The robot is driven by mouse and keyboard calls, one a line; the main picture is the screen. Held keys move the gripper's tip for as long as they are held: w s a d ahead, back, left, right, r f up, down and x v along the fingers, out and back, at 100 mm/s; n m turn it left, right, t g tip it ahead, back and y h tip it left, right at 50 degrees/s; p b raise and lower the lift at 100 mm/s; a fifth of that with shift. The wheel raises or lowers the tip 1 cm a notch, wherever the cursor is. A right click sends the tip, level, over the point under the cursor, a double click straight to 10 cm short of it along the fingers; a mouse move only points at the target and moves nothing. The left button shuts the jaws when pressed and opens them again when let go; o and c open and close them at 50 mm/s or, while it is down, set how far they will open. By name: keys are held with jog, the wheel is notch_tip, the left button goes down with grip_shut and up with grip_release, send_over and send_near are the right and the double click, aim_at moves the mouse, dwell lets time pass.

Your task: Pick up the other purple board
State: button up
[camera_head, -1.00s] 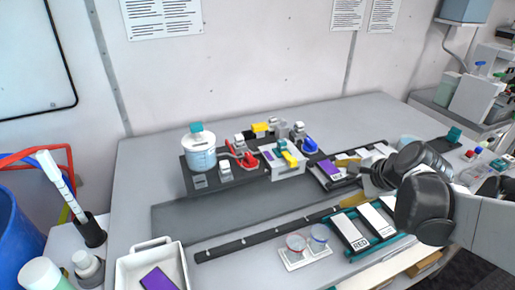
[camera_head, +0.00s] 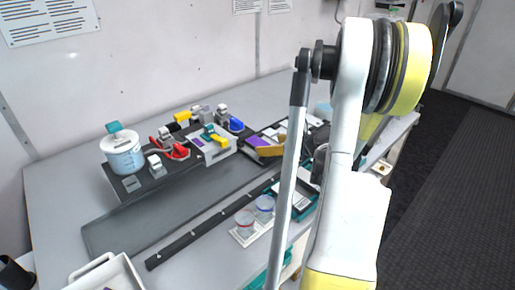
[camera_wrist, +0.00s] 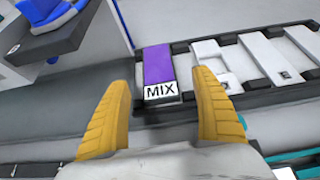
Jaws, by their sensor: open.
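The purple board (camera_wrist: 158,66) with a white "MIX" label lies in the left slot of a dark rack, in the wrist view. In the head view this purple board (camera_head: 257,141) shows only in part. My gripper (camera_wrist: 162,100) is open, its yellow fingers on either side of the board's labelled end in the picture. Nothing is between the fingers, and I cannot tell the height gap.
White slotted pieces (camera_wrist: 262,55) fill the rack to the right of the board. A beaker (camera_head: 122,152) and valves stand on a dark plate at the left. Two small cups (camera_head: 254,214) stand in front. A white tray (camera_head: 108,272) sits at the lower left.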

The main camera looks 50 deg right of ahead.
aim_at(261, 144)
jog(key=b+x, duration=0.1)
jog(key=x, duration=0.1)
jog(key=b+x, duration=0.1)
jog(key=x, duration=0.1)
jog(key=shift+w+a+f, duration=0.1)
jog(key=shift+w+f, duration=0.1)
jog(key=shift+w, duration=0.45)
jog(key=c, duration=1.3)
